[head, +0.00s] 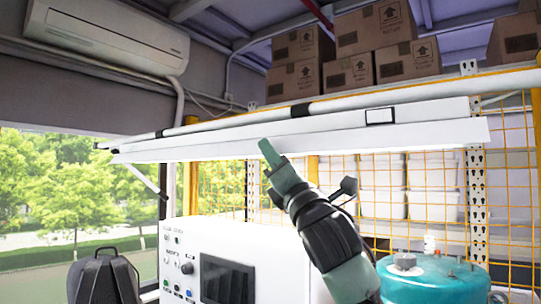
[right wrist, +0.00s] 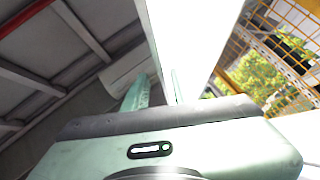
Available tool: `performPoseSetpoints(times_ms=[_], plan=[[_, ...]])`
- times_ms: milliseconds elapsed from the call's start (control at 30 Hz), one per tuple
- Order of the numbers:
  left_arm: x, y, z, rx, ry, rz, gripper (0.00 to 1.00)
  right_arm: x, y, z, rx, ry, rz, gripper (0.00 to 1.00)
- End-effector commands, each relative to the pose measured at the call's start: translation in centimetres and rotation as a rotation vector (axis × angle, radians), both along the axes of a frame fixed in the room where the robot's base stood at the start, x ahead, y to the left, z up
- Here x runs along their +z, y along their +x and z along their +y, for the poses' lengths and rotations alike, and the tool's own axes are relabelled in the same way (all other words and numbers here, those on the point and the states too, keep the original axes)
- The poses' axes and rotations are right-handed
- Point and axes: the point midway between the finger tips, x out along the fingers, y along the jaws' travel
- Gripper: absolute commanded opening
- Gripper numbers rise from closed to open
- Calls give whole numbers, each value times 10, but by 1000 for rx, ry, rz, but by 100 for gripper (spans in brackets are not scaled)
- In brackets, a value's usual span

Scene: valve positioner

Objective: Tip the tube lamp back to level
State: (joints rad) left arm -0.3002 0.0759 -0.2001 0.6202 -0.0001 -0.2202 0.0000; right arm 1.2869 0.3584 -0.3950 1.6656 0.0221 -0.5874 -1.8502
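The tube lamp (head: 340,138) is a long white fixture hung across the head view under a white pipe. It slopes, with its right end higher in the picture than its left end. My right gripper (head: 268,153) is raised in front of the lamp's lower edge, fingertips pointing up. In the right wrist view the lamp (right wrist: 196,40) runs up close beyond the fingers. The two green fingers (right wrist: 158,92) stand apart there, and no grip on the lamp shows. Whether they touch it, I cannot tell. My left gripper is in neither view.
A white instrument box (head: 235,262) with a dark screen stands below the lamp. A teal tank (head: 435,282) stands at lower right, before a yellow mesh rack. Cardboard boxes (head: 375,40) sit on top. A dark rounded object (head: 103,278) is at lower left.

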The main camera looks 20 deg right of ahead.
Motion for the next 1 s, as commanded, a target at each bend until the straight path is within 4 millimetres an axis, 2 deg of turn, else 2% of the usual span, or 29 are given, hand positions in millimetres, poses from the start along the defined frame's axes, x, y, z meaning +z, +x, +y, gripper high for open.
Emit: performPoseSetpoints(times_ms=[100, 400, 1000], plan=[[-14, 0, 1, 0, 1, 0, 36, -17, -15, -3, -1, -4, -1, 27], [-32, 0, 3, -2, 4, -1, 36, -42, -50, -9, -1, -4, -1, 27], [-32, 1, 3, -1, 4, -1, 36, -44, -54, -9, 0, -2, 0, 27]])
